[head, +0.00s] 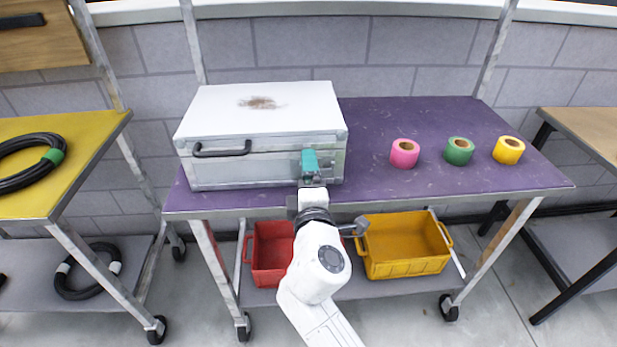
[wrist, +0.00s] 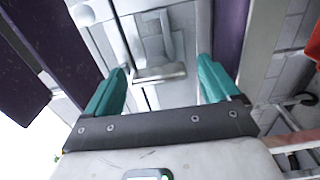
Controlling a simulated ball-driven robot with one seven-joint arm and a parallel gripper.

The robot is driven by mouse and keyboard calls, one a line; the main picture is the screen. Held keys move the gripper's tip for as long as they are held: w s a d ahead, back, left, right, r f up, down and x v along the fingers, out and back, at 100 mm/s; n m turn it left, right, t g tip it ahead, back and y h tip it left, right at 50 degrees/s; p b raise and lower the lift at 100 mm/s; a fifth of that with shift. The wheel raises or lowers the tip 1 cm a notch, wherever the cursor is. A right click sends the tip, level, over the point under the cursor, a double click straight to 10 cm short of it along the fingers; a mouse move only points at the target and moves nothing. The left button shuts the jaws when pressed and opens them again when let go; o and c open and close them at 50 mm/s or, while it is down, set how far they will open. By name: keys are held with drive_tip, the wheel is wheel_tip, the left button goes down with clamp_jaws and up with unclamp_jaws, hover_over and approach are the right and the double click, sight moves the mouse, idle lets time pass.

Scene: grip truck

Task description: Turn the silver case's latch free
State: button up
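The silver case (head: 262,108) stands closed on the left part of a purple cart top. It has a black handle (head: 222,150) on its front. My gripper (head: 309,156) is at the right part of the case's front. In the wrist view its two teal fingers (wrist: 163,67) are spread apart and empty. The metal latch (wrist: 160,73) shows between and ahead of the fingers, on the case front. I see no finger touching it. In the head view my gripper hides the latch.
Pink (head: 404,153), green (head: 458,150) and yellow (head: 509,149) tape rolls stand on the purple top (head: 400,118) to the right. A red bin (head: 270,262) and a yellow bin (head: 405,245) sit on the lower shelf. A yellow-topped table (head: 85,130) with coiled black cable stands left.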

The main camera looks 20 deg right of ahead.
drive_tip(key=v, duration=1)
drive_tip(key=shift+s, duration=0.4)
drive_tip(key=shift+a, duration=0.1)
drive_tip(key=s+d+f+m+g+p, duration=0.4)
drive_tip(key=s+d+f+m+g, duration=0.6)
drive_tip(key=d, duration=0.3)
drive_tip(key=s+a+f+m+g+y+p, duration=0.1)
drive_tip(key=s+f+m+g+y, duration=0.1)
drive_tip(key=s, duration=0.7)
drive_tip(key=s+f+m+g+y+p, duration=0.2)
drive_tip(key=s+f+g+y, duration=0.1)
drive_tip(key=s, duration=0.6)
drive_tip(key=shift+a+f+m+g, duration=0.3)
drive_tip(key=shift+a+f+g, duration=0.1)
drive_tip(key=shift+f+g, duration=0.3)
drive_tip(key=shift+w, duration=0.1)
drive_tip(key=shift+c, duration=0.2)
